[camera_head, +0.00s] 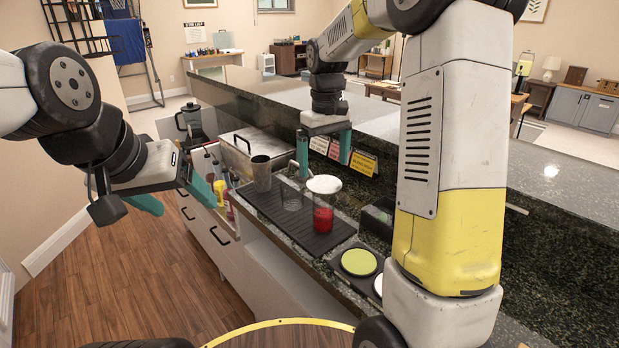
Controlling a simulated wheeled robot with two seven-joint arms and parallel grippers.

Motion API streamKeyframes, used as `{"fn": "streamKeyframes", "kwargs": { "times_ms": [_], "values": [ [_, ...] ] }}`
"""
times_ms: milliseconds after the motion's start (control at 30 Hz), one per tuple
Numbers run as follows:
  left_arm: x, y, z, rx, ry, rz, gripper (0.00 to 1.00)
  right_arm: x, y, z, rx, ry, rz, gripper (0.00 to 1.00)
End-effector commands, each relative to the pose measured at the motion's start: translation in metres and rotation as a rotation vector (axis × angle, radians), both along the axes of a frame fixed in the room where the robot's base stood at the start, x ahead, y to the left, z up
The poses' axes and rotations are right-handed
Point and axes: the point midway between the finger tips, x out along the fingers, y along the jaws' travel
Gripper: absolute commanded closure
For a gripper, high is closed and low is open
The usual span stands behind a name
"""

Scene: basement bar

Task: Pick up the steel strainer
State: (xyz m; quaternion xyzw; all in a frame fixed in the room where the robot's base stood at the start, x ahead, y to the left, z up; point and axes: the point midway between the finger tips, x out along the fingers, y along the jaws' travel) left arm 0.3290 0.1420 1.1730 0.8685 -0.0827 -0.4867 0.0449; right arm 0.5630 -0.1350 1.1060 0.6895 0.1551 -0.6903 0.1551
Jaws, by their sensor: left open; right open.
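A pale round disc (324,184) lies flat over a glass with red liquid (322,215) on a black ribbed mat (310,236). It may be the steel strainer, but its details are too small to tell. My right gripper (325,154) hangs over the counter with its teal fingers pointing down and apart. In the picture it is just above the disc, with nothing between the fingers. My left gripper (174,200) is open and empty over the floor side of the counter, left of the mat.
A steel shaker cup (261,174) and a clear empty glass (291,197) stand on the mat, left of the red glass. Several bottles (222,190) stand at the counter's left edge. Small signs (362,163) line the raised ledge behind. A green round pad (358,262) lies nearer.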

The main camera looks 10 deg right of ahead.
Motion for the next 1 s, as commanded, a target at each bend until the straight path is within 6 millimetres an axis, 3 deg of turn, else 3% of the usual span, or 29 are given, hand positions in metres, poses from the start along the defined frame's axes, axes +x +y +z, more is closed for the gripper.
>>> {"fn": "streamKeyframes", "kwargs": {
  "times_ms": [300, 633, 900, 967, 1000],
  "values": [
    [0.000, 0.000, 0.000, 0.000, 0.000, 0.000, 0.25, -0.007, 0.002, -0.044, 0.000, 0.001, 0.000, 0.00],
    [0.000, 0.000, 0.000, 0.000, 0.000, 0.000, 0.25, -0.007, 0.002, -0.050, 0.000, 0.000, 0.000, 0.02],
    [0.000, 0.000, 0.000, 0.000, 0.000, 0.000, 0.25, -0.007, 0.002, -0.050, 0.000, -0.001, -0.001, 0.55],
    [0.000, 0.000, 0.000, 0.000, 0.000, 0.000, 0.25, -0.007, 0.002, -0.050, 0.000, -0.001, 0.000, 0.67],
    [0.000, 0.000, 0.000, 0.000, 0.000, 0.000, 0.25, -0.007, 0.002, -0.050, 0.000, -0.001, 0.000, 0.67]
  ]
}}
